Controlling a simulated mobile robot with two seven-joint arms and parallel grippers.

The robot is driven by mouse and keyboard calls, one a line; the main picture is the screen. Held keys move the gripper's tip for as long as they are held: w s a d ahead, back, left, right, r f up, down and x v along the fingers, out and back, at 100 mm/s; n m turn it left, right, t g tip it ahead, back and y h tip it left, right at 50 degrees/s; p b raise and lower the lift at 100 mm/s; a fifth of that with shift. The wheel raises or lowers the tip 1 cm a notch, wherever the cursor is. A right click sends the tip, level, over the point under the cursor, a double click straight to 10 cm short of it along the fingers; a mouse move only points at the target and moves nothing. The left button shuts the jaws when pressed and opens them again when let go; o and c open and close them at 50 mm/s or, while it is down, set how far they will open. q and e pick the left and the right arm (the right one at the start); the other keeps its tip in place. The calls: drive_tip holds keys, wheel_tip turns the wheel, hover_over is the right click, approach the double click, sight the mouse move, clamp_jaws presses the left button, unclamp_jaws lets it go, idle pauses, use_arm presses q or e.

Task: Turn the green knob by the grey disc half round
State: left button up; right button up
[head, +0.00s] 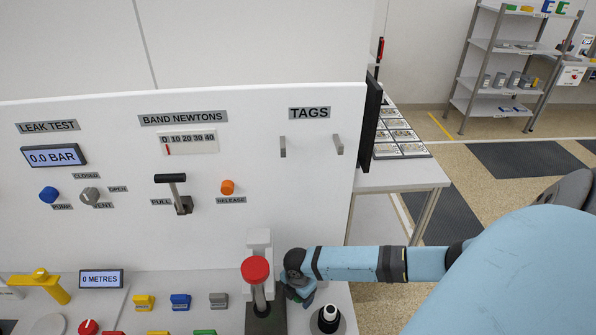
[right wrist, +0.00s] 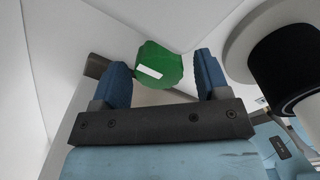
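The green knob (right wrist: 160,65) shows in the right wrist view, with a white mark on its face. My right gripper (right wrist: 164,78) is open, one blue finger on each side of the knob. The knob sits near fingertip level, with a visible gap to the right finger; I cannot tell whether the left finger touches it. In the head view my right gripper (head: 298,290) is low beside the red-topped lever, and it largely hides the knob. A pale grey disc (right wrist: 238,45) stands right of the gripper in the wrist view, behind a black cylinder. My left gripper is not in view.
A red-topped lever (head: 256,272) stands just left of my right gripper. A black post with a pale top (head: 328,318) stands close on its right. The upright white panel (head: 100,225) rises behind. Several coloured blocks lie on the desk to the left.

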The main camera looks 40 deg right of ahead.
drive_tip(key=c, duration=0.9)
